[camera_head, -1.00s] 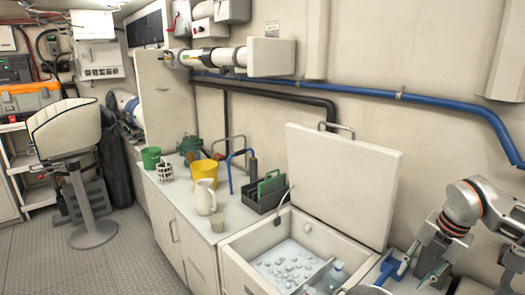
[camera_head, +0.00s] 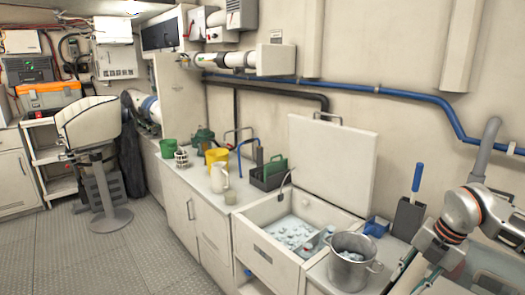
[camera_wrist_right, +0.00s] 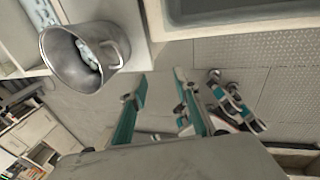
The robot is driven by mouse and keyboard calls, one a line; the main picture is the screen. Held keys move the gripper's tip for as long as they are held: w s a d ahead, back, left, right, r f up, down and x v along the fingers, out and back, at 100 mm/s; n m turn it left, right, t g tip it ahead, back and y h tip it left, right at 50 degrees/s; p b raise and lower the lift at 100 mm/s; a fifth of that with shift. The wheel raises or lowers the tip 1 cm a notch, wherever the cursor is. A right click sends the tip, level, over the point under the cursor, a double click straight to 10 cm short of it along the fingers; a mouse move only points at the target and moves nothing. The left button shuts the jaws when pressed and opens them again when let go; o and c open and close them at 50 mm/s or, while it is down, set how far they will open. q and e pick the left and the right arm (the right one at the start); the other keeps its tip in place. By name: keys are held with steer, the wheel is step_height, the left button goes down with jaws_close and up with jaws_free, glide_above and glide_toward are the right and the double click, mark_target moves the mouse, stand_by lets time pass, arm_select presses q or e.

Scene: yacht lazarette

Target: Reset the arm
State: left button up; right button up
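My right arm comes in at the right of the head view. Its gripper (camera_head: 418,272) is over the near end of the counter, right of a metal pot (camera_head: 352,268). In the right wrist view, the teal-padded fingers of the right gripper (camera_wrist_right: 162,95) are spread apart with nothing between them. The pot (camera_wrist_right: 75,58) is up and left of the fingers there, apart from them, with pale pieces inside. No left arm shows in the head view. A teal and black part (camera_wrist_right: 236,102) at the right of the wrist view may be my left gripper; its state is unclear.
An open ice box (camera_head: 262,248) with a raised lid (camera_head: 330,165) is left of the pot. A blue-handled tool (camera_head: 415,188) stands upright beside a small blue container (camera_head: 376,227). A blue pipe (camera_head: 420,103) runs along the wall. Open floor (camera_head: 125,258) lies left.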

steer(key=s+a+f+n+g+y, duration=0.1)
steer(key=a+f+y, duration=0.1)
steer(key=a, duration=0.4)
steer(key=s+a+f+n+y, duration=0.1)
steer(key=a+f+n+y, duration=0.15)
steer(key=a, duration=0.45)
steer(key=s+a+r+m+t+y+p, duration=0.1)
steer(key=s+a+r+m+t+y, duration=0.3)
steer(key=a, duration=0.6)
steer(key=s+a+r+y, duration=0.2)
steer(key=s+a+y, duration=0.1)
steer(key=a+y, duration=0.55)
steer(key=d+f+m+t+h, duration=0.8)
steer(key=f+m+t+h, duration=0.3)
steer(key=m, duration=0.5)
steer(key=s+d+f+m+g+h, duration=0.2)
steer(key=s+d+f+h, duration=0.1)
steer(key=s+f, duration=0.3)
steer(key=s+d+f+m+g+h+p, duration=0.1)
steer(key=s+d+f+m+g+h, duration=0.1)
steer(key=s+f, duration=0.5)
step_height(320, 180, down, 3)
steer(key=shift+s+d+f+m+g+h, duration=0.1)
steer(key=shift+s+d+m+g+h, duration=0.25)
steer(key=shift+d+m+g, duration=0.45)
steer(key=shift+w+d, duration=0.1)
steer(key=shift+d, duration=0.05)
